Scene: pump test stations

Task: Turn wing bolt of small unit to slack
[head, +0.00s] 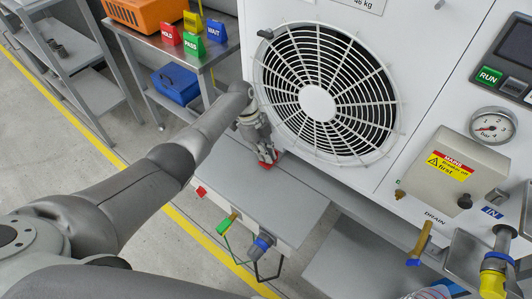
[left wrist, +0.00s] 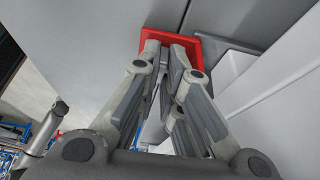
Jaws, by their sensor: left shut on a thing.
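A low grey unit (head: 255,195) with a flat top stands below the round fan grille. My left gripper (head: 266,157) is over the back of this top, close under the grille. It is shut on a red piece (head: 266,165) at the fingertips. In the left wrist view, the red piece (left wrist: 207,48) looks broad and flat-edged behind my fingers (left wrist: 167,50). The fingers hide its middle, so I cannot tell its full shape or whether it is the wing bolt. My right gripper is not in view.
The large white unit with its fan grille (head: 325,95) rises right behind the gripper. A green-handled valve (head: 227,223) and a blue-grey fitting (head: 262,245) stick out at the low unit's front. A steel table (head: 165,45) with coloured signs stands at the back left.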

